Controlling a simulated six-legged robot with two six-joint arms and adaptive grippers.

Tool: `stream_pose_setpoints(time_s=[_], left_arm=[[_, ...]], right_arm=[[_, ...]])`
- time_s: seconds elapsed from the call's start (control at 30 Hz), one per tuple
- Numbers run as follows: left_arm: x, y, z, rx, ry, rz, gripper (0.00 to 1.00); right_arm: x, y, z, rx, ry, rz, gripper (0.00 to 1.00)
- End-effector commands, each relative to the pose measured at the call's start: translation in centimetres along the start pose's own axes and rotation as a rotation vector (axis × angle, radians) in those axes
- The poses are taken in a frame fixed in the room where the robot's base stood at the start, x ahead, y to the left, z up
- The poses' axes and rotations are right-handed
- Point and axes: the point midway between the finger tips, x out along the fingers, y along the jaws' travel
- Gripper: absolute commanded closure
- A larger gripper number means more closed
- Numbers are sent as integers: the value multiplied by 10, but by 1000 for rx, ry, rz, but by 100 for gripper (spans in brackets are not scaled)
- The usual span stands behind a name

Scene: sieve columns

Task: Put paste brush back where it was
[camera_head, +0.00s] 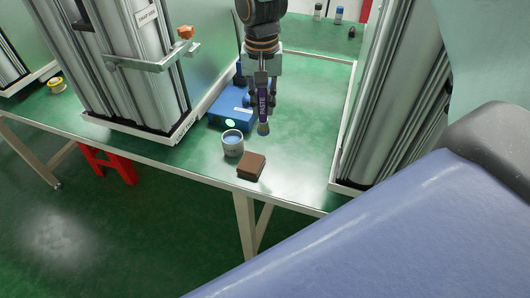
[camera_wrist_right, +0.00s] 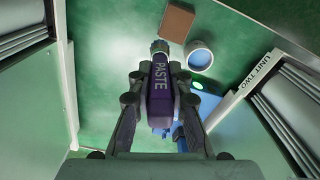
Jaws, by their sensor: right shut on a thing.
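The paste brush (camera_wrist_right: 160,85) has a dark purple handle marked PASTE and a bristle end that points down in the head view. My right gripper (camera_head: 262,98) is shut on its handle and holds the paste brush (camera_head: 263,112) upright above the green table. The right gripper (camera_wrist_right: 158,100) also shows in the right wrist view, with a finger on each side of the handle. My left gripper is not in view.
A cup of blue liquid (camera_head: 233,149) and a brown block (camera_head: 251,167) stand near the table's front edge. A blue device (camera_head: 229,105) with a green light lies behind the cup. Tall metal columns (camera_head: 130,60) flank the space. Green table (camera_head: 300,130) is clear at right.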

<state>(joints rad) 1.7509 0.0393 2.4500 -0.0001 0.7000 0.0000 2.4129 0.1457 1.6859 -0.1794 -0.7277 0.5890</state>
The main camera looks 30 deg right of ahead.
Motion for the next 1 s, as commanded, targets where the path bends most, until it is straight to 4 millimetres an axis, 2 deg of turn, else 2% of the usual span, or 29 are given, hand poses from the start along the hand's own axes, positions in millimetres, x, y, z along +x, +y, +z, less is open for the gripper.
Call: stream_pose_setpoints(time_s=[0.2, 0.33, 0.47, 0.7, 1.0], left_arm=[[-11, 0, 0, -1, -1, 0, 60], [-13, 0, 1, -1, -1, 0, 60], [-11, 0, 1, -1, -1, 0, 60], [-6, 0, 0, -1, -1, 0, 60], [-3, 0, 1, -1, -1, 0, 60]], right_arm=[[19, 28, -5, 221, -7, -9, 100], [26, 35, -8, 294, -5, -13, 100], [42, 37, -9, 317, -7, -11, 100], [83, 34, -10, 315, -4, -11, 100], [108, 32, -12, 312, -4, -11, 100]])
